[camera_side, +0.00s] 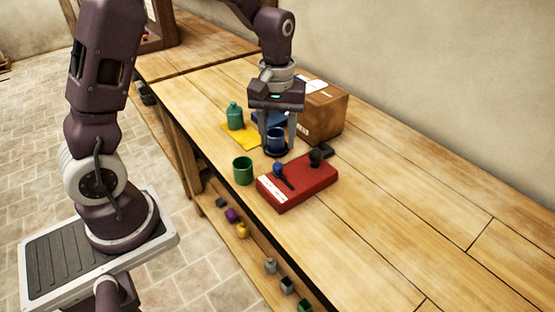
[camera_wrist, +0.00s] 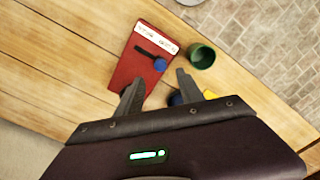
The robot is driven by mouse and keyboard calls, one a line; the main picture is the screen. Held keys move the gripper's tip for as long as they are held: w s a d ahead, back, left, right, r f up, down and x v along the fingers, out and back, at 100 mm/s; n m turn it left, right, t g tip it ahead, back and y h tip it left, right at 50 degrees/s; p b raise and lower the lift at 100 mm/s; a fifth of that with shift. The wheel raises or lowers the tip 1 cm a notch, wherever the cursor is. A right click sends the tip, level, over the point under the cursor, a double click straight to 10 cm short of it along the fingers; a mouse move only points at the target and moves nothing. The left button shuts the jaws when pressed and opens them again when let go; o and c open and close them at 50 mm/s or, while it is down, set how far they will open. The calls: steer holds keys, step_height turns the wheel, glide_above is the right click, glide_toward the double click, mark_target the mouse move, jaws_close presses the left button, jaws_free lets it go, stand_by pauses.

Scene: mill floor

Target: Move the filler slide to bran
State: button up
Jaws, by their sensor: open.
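The red box (camera_side: 300,183) lies on the bench with a dark slot and a blue slide knob (camera_side: 278,168) on top. In the wrist view the red box (camera_wrist: 133,68) has the blue knob (camera_wrist: 160,64) at the slot's end nearest the green cup. A white label strip (camera_wrist: 157,38) runs along one edge; its words are too small to read. My gripper (camera_side: 278,147) is open and points down over the bench, behind the box and apart from the knob. In the wrist view my gripper (camera_wrist: 160,88) has nothing between its fingers but part of the box's side.
A green cup (camera_side: 243,171) stands beside the box. A blue cup (camera_side: 276,139) is close to my fingers. A green bottle (camera_side: 235,117), yellow cloth (camera_side: 243,138) and cardboard box (camera_side: 325,112) are behind. A black knob (camera_side: 315,157) rises at the red box's back. The bench's right side is clear.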

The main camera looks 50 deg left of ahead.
mark_target(278, 164)
step_height(278, 164, down, 8)
steer(key=shift+r, duration=0.2)
jaws_close()
steer(key=shift+w, duration=0.1)
stand_by(1.3)
